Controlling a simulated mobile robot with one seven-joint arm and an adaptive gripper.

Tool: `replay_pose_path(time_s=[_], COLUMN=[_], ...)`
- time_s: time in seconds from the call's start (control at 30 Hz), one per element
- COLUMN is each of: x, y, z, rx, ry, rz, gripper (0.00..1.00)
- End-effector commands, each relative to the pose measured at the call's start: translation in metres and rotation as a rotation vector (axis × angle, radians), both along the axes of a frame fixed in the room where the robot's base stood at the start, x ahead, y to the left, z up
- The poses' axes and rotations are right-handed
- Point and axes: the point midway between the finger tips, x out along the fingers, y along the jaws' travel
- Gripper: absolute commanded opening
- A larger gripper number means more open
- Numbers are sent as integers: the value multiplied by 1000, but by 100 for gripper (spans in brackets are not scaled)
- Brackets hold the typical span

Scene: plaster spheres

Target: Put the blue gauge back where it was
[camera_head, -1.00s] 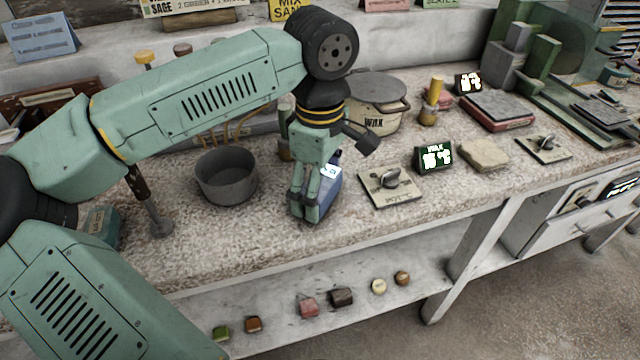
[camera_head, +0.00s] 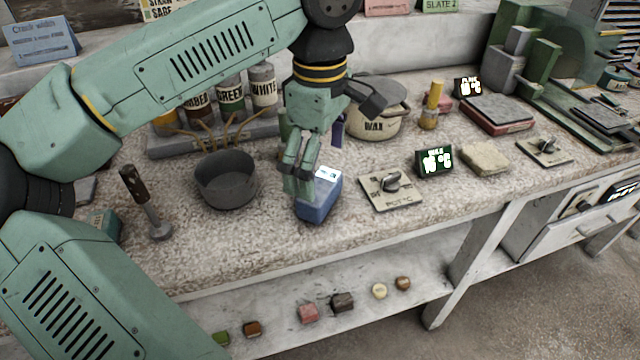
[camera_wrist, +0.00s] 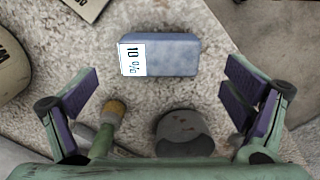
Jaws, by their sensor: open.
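The blue gauge (camera_head: 319,206) is a small blue block with a white lit display. It rests on the speckled worktop (camera_head: 270,240) near the front edge, between the dark grey pot and the plate with a knob. My gripper (camera_head: 298,192) is over it, pointing down, and covers part of its left side in the head view. In the wrist view the gauge (camera_wrist: 172,54) lies beyond the spread finger pads, clear of both, its display reading 10 %. My gripper is open and empty.
The dark grey pot (camera_head: 226,180) stands left, the plate with a knob (camera_head: 391,192) right, with a lit green-framed display (camera_head: 434,161) beyond. A WAX pot (camera_head: 372,122) and a rack of labelled jars (camera_head: 262,88) stand behind. A dark-handled tool (camera_head: 146,205) stands at left.

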Motion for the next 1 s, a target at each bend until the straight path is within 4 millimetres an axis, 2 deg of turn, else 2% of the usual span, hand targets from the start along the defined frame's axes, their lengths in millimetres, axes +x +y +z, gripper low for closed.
replay_pose_path(time_s=[0.2, 0.33, 0.5, 1.0], x=[0, 0, 0, 0], y=[-1, -1, 0, 0], z=[42, 57, 63, 63], rx=[-1, -1, 0, 0], ry=[-2, 0, 1, 1], rz=[-1, -1, -1, -1], gripper=[95, 95, 95, 95])
